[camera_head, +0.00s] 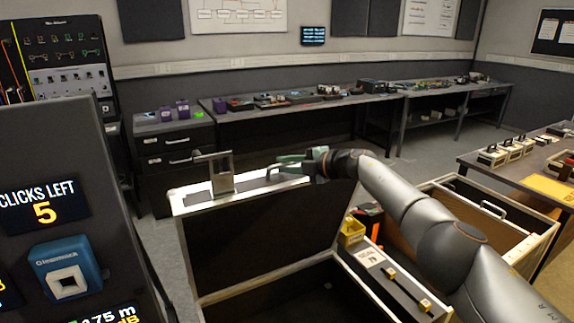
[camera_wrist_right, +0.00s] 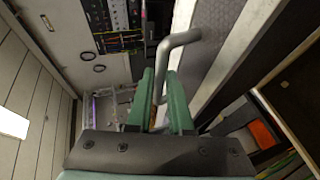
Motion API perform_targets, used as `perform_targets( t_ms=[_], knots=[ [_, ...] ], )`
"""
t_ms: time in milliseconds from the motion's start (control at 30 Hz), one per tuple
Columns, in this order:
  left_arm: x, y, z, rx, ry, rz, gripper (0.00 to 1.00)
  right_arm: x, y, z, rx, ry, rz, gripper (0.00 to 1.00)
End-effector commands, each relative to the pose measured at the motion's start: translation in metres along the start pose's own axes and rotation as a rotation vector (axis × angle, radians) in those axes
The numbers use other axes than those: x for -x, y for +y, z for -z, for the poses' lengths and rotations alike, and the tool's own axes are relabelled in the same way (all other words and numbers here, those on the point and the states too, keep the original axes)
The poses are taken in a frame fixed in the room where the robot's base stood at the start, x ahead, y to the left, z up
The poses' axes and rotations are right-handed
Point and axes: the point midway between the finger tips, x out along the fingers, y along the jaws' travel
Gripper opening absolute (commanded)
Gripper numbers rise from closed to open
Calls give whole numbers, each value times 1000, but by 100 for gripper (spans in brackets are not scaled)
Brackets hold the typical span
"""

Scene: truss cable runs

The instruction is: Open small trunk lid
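The small trunk (camera_head: 378,290) stands in the lower middle of the head view. Its lid (camera_head: 262,232) is raised steeply, with the dark inside facing me and a pale metal edge on top. A grey bent handle (camera_head: 272,172) sits on the lid's upper part; it also shows in the right wrist view (camera_wrist_right: 181,38). My right gripper (camera_head: 297,160) has green fingers at the handle. In the wrist view the handle's bar passes between the fingertips (camera_wrist_right: 161,80), which look closed on it. My left gripper is out of view.
A metal latch plate (camera_head: 215,174) stands up from the lid's edge. Another open case (camera_head: 505,225) is at the right. A dark panel with a "CLICKS LEFT 5" display (camera_head: 43,205) fills the left. Benches (camera_head: 290,103) line the back; grey floor (camera_head: 375,170) lies between.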

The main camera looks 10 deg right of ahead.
Motion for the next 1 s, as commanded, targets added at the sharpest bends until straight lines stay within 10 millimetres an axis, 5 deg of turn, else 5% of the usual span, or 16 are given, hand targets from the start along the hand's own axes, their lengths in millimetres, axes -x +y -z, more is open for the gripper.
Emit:
perform_targets(
  t_ms=[533,1000],
  knots=[
    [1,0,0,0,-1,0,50,2,0,-2,1,-3,0,27],
    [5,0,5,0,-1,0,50,24,0,-2,1,-3,1,27]
  ],
)
